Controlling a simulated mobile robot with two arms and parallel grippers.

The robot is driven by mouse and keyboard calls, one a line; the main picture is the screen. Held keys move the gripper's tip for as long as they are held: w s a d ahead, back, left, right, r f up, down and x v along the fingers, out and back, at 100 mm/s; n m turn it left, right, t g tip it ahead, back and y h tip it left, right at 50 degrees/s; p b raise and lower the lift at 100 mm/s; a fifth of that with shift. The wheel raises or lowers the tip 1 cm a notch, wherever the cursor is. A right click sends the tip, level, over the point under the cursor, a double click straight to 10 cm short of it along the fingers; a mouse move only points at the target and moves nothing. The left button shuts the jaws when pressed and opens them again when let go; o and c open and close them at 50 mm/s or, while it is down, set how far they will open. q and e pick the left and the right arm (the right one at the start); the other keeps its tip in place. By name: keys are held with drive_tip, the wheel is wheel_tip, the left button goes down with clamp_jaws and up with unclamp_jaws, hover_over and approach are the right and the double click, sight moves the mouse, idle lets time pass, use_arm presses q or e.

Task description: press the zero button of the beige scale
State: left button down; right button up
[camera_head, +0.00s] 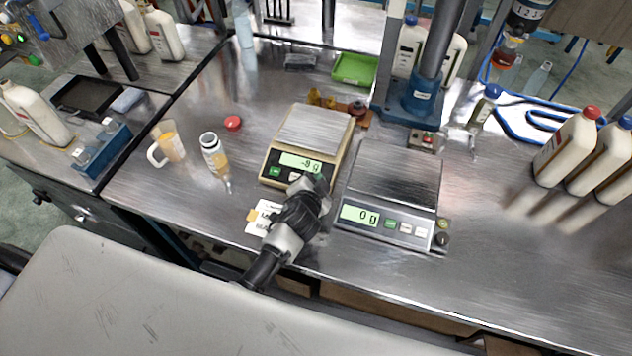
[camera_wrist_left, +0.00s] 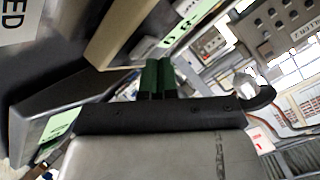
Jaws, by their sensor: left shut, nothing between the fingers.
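The beige scale (camera_head: 308,138) stands on the steel table, its green display reading about -8 g or -9 g. A green button shows at the left of its front panel. My left gripper (camera_head: 318,180) is shut and empty, with its tips at the right part of that front panel, over the buttons there. I cannot tell whether the tips touch a button. In the left wrist view, the shut green fingertips (camera_wrist_left: 158,76) point at the beige scale's edge (camera_wrist_left: 118,35), with part of its green display beside them. My right gripper is not in view.
A grey scale (camera_head: 395,185) reading 0 g stands close on the right. A clear bottle (camera_head: 214,155), a jug (camera_head: 170,147) and a red cap (camera_head: 233,123) are to the left. A green tray (camera_head: 355,69) lies behind. White bottles (camera_head: 568,148) stand at the right.

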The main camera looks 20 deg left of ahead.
use_arm(q)
drive_tip(key=shift+w+f, duration=0.1)
drive_tip(key=shift+f, duration=0.25)
idle(0.5)
drive_tip(key=shift+s+r+p, duration=0.25)
drive_tip(key=shift+r+p, duration=0.3)
drive_tip(key=shift+r, duration=0.25)
drive_tip(key=shift+r, duration=0.1)
drive_tip(key=r+p, duration=0.1)
drive_tip(key=s+r+p, duration=0.1)
drive_tip(key=r+p, duration=0.2)
drive_tip(key=shift+s+r+p, duration=0.25)
drive_tip(key=shift+s+p, duration=0.15)
drive_tip(key=shift+a, duration=0.1)
idle(0.3)
